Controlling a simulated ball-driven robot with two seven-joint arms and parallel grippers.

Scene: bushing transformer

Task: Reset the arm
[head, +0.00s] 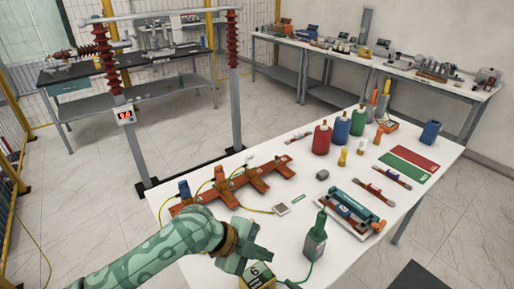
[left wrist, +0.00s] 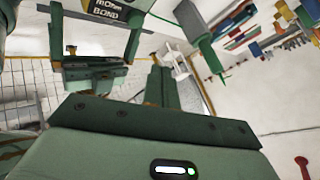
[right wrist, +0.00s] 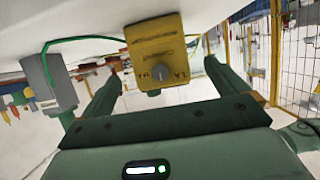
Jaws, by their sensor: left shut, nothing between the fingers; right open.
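My left gripper (head: 262,254) is low in the head view, above the white table's near edge, beside a yellow box (head: 260,274) with a dial. In the left wrist view its fingers (left wrist: 160,84) are together and empty. My right gripper (right wrist: 162,85) is open in the right wrist view. The yellow box with its dial (right wrist: 155,52) shows between its two fingers, with space visible on both sides. The right gripper's fingers also show in the left wrist view (left wrist: 92,65), below the yellow box.
A grey block with a green cone (head: 315,240) stands close by, with a green wire. Orange-brown bars (head: 240,182), a framed tray (head: 352,212) and red, blue and green bottles (head: 341,128) stand on the table (head: 300,205). A post frame (head: 235,100) rises behind.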

